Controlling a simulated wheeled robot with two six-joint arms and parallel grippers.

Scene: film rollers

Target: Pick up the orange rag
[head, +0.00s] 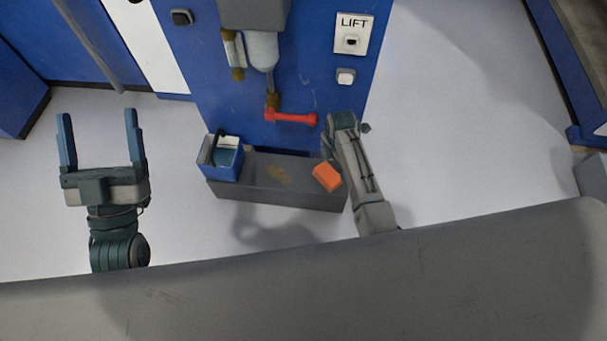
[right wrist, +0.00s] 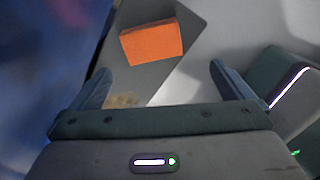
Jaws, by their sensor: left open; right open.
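The orange rag (head: 326,176) is a small folded block lying on the right end of a low grey ledge (head: 275,194). In the right wrist view the rag (right wrist: 152,43) shows beyond the fingertips, a little left of the middle of the gap. My right gripper (right wrist: 160,80) is open and empty, apart from the rag. In the head view my right arm hides most of that gripper just above and beside the rag. My left gripper (head: 98,115) is open and empty over the floor at the left, far from the rag.
A blue bin (head: 220,160) with things in it stands on the left end of the ledge. A blue panel rises behind, with a red lever (head: 292,117) and a LIFT switch plate (head: 353,35). White floor (head: 460,130) is clear at the right.

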